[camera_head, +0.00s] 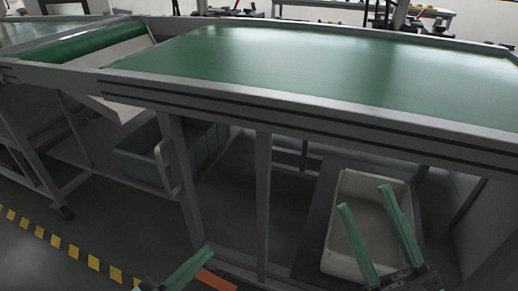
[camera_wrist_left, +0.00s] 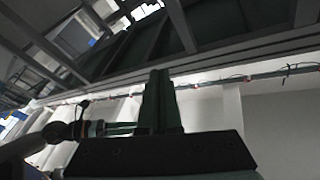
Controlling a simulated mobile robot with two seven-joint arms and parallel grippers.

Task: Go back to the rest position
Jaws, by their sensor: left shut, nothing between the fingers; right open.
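My left gripper (camera_head: 207,251) shows at the bottom of the head view, below the front of the green-topped table (camera_head: 300,62). Its green fingers are shut together with nothing between them, and the left wrist view also shows them closed (camera_wrist_left: 160,72). My right gripper (camera_head: 365,198) is at the lower right of the head view. Its two green fingers are spread apart and empty, pointing up. Behind them is a white bin (camera_head: 341,192), partly hidden by the fingers. Both grippers appear below the tabletop's front edge in the picture.
A grey bin (camera_head: 140,166) sits on the lower shelf at left. Metal legs (camera_head: 263,205) stand under the table. A green roller (camera_head: 85,45) adjoins the table at left. Yellow-black floor tape (camera_head: 75,252) runs at lower left. The green tabletop is clear.

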